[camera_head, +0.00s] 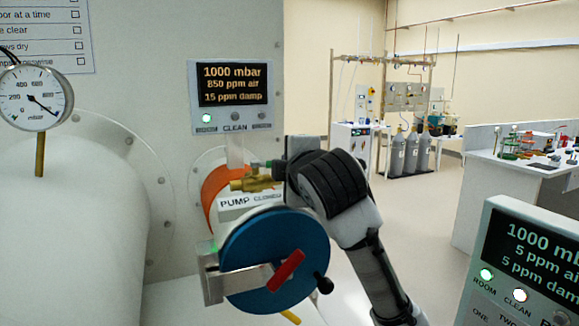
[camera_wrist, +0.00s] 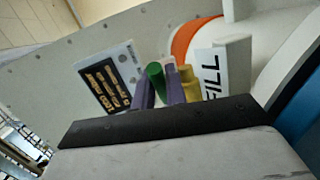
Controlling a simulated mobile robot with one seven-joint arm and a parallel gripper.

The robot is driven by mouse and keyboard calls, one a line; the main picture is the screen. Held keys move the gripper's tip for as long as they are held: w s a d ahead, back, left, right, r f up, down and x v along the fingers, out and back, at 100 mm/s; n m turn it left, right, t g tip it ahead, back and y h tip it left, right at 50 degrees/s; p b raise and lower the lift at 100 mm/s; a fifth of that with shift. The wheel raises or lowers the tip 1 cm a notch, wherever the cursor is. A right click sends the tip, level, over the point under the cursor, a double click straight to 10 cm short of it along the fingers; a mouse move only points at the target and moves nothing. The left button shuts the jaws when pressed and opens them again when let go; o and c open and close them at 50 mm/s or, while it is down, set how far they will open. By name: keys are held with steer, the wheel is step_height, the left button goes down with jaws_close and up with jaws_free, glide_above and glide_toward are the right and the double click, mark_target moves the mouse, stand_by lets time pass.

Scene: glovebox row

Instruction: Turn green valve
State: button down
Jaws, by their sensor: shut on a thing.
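The green valve handle (camera_head: 262,165) sits on a brass valve body (camera_head: 250,184) above the small round chamber, in front of its orange ring. My gripper (camera_head: 274,166) reaches it from the right. In the wrist view the green handle (camera_wrist: 155,78) stands between the two purple fingers of my gripper (camera_wrist: 160,90), which are shut on it. The brass body (camera_wrist: 188,84) is just right of the fingers. In the head view the fingertips are small and partly hidden by my wrist.
A display panel (camera_head: 232,97) above reads 1000 mbar, 850 ppm air, 15 ppm damp. Below the valve is a blue round door (camera_head: 250,250) with a red handle (camera_head: 287,270). A pressure gauge (camera_head: 36,97) is at left. A second panel (camera_head: 530,260) stands at lower right.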

steer(key=c, duration=1.7)
jaws_free()
steer(key=shift+s, duration=0.1)
steer(key=b+v, duration=0.3)
steer(key=v, duration=1)
steer(key=shift+s+d+r, duration=0.1)
steer(key=shift+s+r, duration=0.05)
steer(key=shift+s, duration=0.15)
